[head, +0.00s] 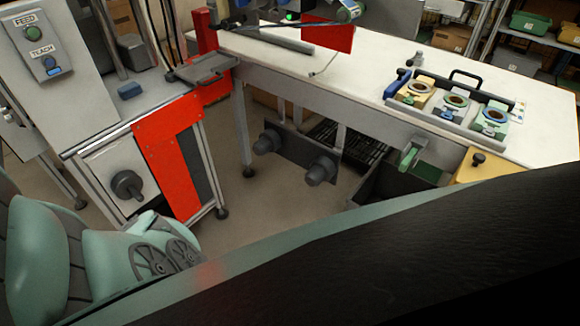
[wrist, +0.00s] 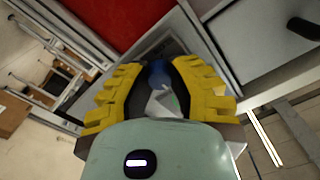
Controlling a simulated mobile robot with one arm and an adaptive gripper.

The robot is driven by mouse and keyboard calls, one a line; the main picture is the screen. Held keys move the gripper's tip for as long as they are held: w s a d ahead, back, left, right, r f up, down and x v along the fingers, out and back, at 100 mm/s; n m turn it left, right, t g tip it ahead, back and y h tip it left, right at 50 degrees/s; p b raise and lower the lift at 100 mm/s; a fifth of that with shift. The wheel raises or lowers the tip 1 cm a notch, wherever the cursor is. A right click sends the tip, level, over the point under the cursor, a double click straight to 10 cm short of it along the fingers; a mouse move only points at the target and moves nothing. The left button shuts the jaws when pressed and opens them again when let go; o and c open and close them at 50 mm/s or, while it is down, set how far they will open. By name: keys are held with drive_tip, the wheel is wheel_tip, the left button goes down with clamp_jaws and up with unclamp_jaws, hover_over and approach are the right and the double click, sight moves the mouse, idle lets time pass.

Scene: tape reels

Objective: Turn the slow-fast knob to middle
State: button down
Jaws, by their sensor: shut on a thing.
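In the wrist view my gripper (wrist: 158,92) has its two yellow ribbed fingers on either side of a small dark blue knob (wrist: 158,70). The fingers are shut on this knob and hide much of it. Behind it is a grey panel (wrist: 172,48), mostly covered by the fingers. I can read no slow or fast marking, so the knob's pointing direction cannot be told. In the head view my gripper is not visible; only teal and dark parts of my arm and body show.
A red plate (wrist: 112,18) and a dark handle (wrist: 304,28) are near the gripper in the wrist view. The head view shows a FEED/TEACH box (head: 42,48), a cabinet with a black knob (head: 127,185), and a white table (head: 350,85) holding reels. Floor is open between them.

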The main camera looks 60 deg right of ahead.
idle(0.3)
drive_tip(key=c, duration=0.8)
unclamp_jaws()
drive_tip(key=d, duration=0.8)
drive_tip(key=s+d, duration=0.1)
drive_tip(key=d, duration=0.3)
